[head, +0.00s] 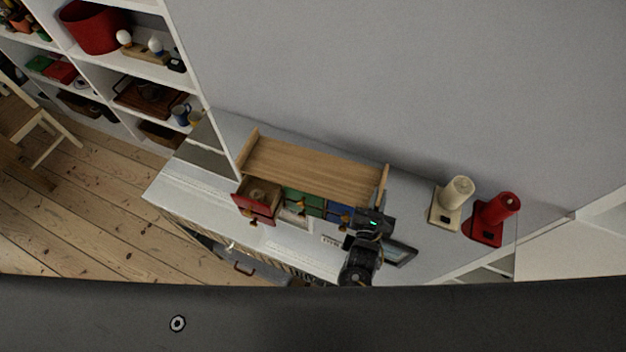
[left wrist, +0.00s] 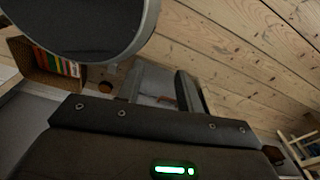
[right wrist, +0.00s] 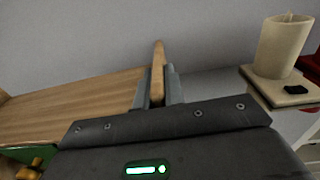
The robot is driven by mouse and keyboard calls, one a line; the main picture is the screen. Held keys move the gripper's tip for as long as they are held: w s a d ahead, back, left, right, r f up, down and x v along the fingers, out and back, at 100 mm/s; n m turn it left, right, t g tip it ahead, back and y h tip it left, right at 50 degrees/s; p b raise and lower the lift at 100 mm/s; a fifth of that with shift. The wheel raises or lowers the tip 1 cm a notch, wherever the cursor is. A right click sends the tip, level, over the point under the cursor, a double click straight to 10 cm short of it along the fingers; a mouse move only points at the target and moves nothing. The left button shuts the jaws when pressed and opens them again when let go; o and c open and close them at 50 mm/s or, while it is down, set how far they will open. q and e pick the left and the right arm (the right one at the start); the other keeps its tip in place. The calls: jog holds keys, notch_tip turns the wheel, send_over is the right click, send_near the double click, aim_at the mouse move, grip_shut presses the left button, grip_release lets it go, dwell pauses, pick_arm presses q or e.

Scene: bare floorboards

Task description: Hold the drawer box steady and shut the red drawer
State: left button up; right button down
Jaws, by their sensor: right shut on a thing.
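The wooden drawer box (head: 310,167) stands on a white cabinet top against the wall, with red, green and blue drawers in its front. The red drawer (head: 256,206), at the left end, is pulled out and its inside shows. My right gripper (head: 378,210) is at the box's right end. In the right wrist view it is shut on the upright right side panel (right wrist: 158,62).
A dark-framed flat object (head: 401,252) lies near my right gripper. White shelves (head: 150,70) are at the left.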

pick_arm(q)
jog(key=shift+c, duration=0.3)
jog(key=shift+a, duration=0.1)
jog(key=c, duration=0.7)
jog(key=w+r, duration=0.1)
jog(key=w, duration=0.2)
jog(key=w+a+r+m+t, duration=0.1)
jog(key=w, duration=0.3)
jog(key=w+a+r+t+h, duration=0.1)
jog(key=w+r, duration=0.1)
jog(key=w, duration=0.1)
jog(key=shift+w+a, duration=0.25)
jog(key=shift+w, duration=0.15)
grip_shut()
jog(key=w+r+m+t+h, duration=0.2)
jog(key=w+r+m, duration=0.1)
jog(key=w+r, duration=0.5)
jog(key=w+r+m+h, duration=0.1)
jog(key=r+m, duration=0.3)
jog(key=r, duration=0.4)
jog(key=w+d+r+m+h, duration=0.1)
jog(key=w+r+m, duration=0.3)
jog(key=r, duration=0.5)
jog(key=w+d+r+m+g+h, duration=0.1)
jog(key=w+r+m, duration=0.2)
jog(key=r+m, duration=0.3)
notch_tip(320, 180, up, 4)
jog(key=shift+f, duration=0.25)
